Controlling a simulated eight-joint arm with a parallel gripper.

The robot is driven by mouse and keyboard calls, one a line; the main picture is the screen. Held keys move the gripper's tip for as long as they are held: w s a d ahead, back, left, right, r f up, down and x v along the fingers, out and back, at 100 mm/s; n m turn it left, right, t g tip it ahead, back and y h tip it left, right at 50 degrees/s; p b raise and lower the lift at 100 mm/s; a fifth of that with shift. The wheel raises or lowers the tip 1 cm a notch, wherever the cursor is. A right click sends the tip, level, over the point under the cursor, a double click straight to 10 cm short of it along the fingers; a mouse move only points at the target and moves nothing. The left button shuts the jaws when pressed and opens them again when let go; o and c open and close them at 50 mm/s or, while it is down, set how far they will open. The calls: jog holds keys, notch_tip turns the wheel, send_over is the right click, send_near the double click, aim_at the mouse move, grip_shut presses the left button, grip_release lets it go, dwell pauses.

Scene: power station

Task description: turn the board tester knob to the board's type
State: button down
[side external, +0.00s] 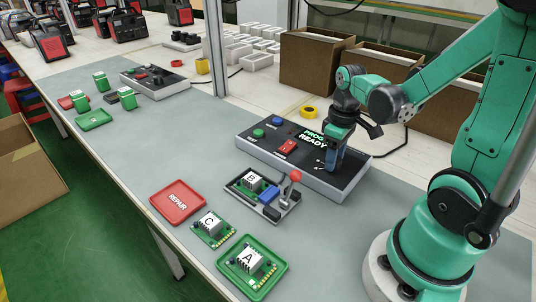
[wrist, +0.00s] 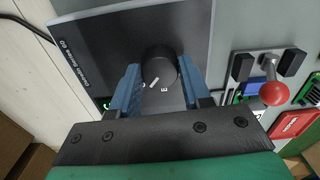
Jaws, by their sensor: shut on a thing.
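The board tester (side external: 258,149) is a dark grey box with a lit display reading "PROG READY", a red switch and blue and green buttons. Its round black knob (wrist: 158,62) shows in the wrist view, with a white pointer mark toward the lower left and a letter "E" below. My gripper (side external: 335,158) is shut on the knob, one blue finger on each side. In the side view the gripper hides the knob. A green board marked B (side external: 251,181) sits in the fixture (side external: 272,212) in front of the tester.
The fixture's red ball lever (side external: 295,177) stands close to my gripper. A red REPAIR tray (side external: 178,202), board C (side external: 212,228) and board A (side external: 250,262) on a green tray lie in front.

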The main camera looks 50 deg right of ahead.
jog(key=n, duration=0.4)
jog(key=shift+n, duration=2.1)
jog(key=shift+c, duration=2)
grip_release()
jog(key=shift+r, duration=2.85)
